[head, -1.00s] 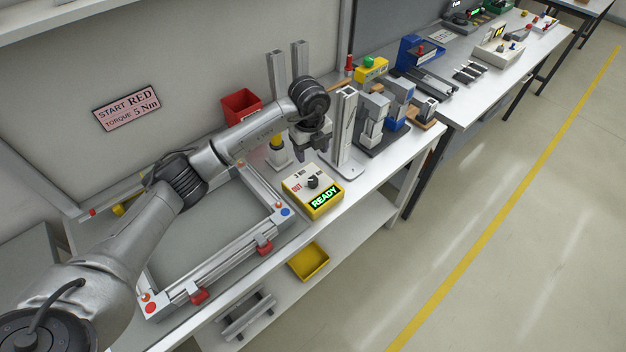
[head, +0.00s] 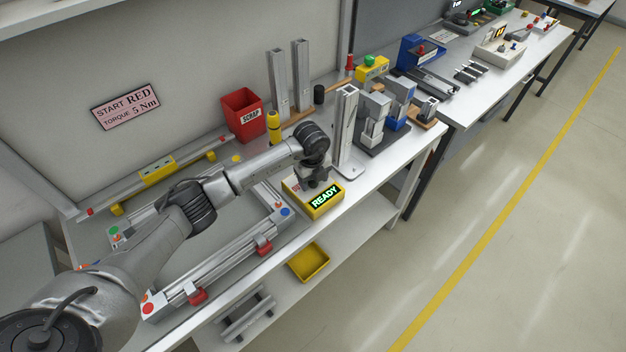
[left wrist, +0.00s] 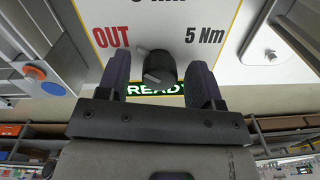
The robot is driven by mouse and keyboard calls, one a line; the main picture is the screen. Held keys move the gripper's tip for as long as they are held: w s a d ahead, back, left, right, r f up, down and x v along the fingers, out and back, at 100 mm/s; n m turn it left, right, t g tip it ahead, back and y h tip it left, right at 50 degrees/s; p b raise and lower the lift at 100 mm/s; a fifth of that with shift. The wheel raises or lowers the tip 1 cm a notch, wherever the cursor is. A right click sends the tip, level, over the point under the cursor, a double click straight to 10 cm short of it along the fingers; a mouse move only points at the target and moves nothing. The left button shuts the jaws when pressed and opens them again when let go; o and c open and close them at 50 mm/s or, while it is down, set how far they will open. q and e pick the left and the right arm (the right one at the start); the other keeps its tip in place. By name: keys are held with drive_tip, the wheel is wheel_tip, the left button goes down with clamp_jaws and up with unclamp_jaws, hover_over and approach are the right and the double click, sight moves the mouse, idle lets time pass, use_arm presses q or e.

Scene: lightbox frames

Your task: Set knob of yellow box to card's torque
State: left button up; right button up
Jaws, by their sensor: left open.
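The yellow box (head: 328,206) stands on the bench near its front edge, with a green READY display. Its white top shows in the left wrist view (left wrist: 208,20), marked OUT in red at left, 5 Nm at right and a partly cut-off Nm mark at the top. The pink card (head: 127,107) on the wall reads START RED, TORQUE 5 Nm. My right gripper is not in view.
An aluminium frame (head: 225,262) with red clamps lies left of the box. A red SCRAP bin (head: 243,115) is at the back. A yellow tray (head: 309,263) sits on the shelf below.

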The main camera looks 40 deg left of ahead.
use_arm(q)
drive_tip(key=shift+f, duration=0.2)
drive_tip(key=shift+c, duration=0.4)
drive_tip(key=shift+c, duration=0.9)
drive_tip(key=c, duration=0.7)
drive_tip(key=shift+o, duration=0.2)
